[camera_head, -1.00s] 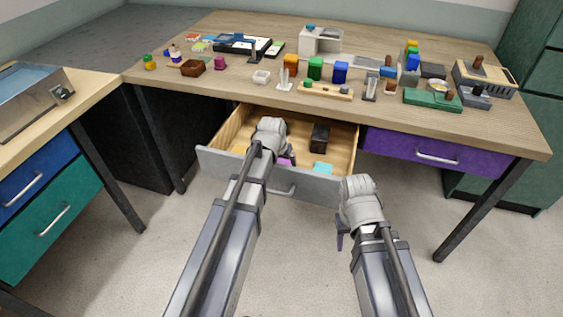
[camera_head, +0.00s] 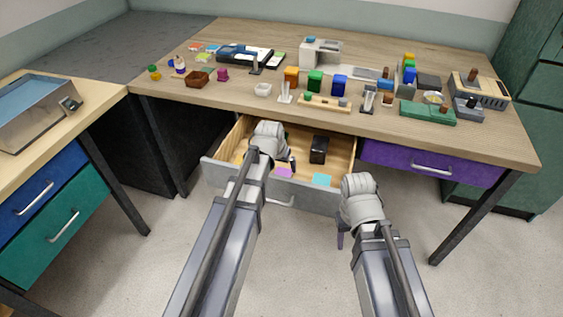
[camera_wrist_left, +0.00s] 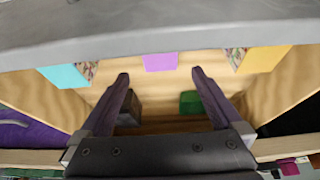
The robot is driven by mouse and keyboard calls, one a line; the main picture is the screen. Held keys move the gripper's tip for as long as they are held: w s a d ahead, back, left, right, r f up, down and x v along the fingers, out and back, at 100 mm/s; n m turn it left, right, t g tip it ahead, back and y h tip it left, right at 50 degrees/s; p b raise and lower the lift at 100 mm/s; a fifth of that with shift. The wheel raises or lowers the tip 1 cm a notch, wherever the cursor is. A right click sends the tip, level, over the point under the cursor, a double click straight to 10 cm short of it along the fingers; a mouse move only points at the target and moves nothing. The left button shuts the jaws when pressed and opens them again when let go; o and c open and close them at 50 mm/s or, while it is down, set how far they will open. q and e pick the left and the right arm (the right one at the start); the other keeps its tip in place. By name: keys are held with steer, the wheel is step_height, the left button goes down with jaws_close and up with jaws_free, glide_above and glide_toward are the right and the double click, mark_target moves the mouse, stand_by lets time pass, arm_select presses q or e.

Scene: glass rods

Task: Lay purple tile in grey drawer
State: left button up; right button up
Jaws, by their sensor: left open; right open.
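The purple tile (camera_head: 283,172) lies in the open grey drawer (camera_head: 221,175), near its front panel. It also shows in the left wrist view (camera_wrist_left: 160,62), apart from the fingers. My left gripper (camera_head: 291,163) is over the drawer, open and empty; the left wrist view shows its two fingers (camera_wrist_left: 160,76) spread with drawer floor between them. My right gripper (camera_head: 341,238) is outside the drawer, to the right of its front panel, and holds nothing that I can see.
A cyan tile (camera_head: 321,179), a black block (camera_head: 319,149), a yellow tile (camera_wrist_left: 264,58) and a green item (camera_wrist_left: 190,102) are in the drawer. Many small objects stand on the desk (camera_head: 215,105) above. A purple drawer (camera_head: 400,158) is shut at right.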

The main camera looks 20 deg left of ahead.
arm_select(q)
steer(key=p+v, duration=0.4)
steer(key=v, duration=0.1)
steer(key=shift+s+r, duration=0.15)
steer(key=shift+r, duration=0.2)
